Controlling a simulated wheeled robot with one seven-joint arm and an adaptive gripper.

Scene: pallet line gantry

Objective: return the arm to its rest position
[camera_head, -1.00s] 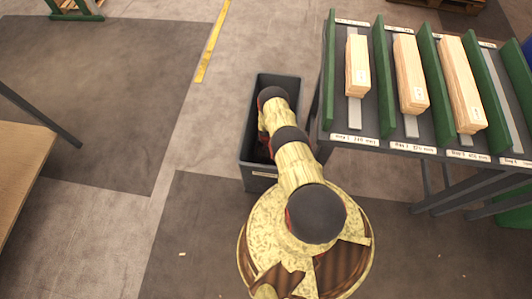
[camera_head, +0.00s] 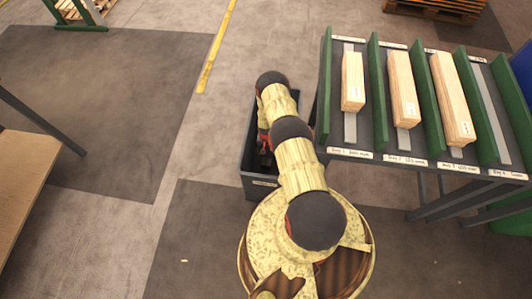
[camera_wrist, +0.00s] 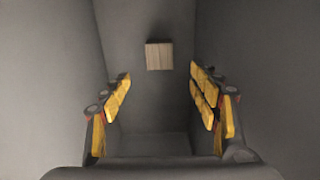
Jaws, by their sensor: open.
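My gripper (camera_wrist: 161,105) shows in the wrist view with its two yellow-padded fingers wide apart and nothing between them. It points down into a grey bin. A small wooden block (camera_wrist: 159,56) lies on the bin floor beyond the fingertips, apart from them. In the head view my arm reaches over the dark grey bin (camera_head: 262,183), and the arm hides the gripper and most of the bin's inside.
A sorting rack (camera_head: 350,153) with green dividers stands right of the bin, close to my arm. Its bays hold wooden boards (camera_head: 403,88); the rightmost bay is empty. A wooden table (camera_head: 22,180) is at left. Floor between is clear.

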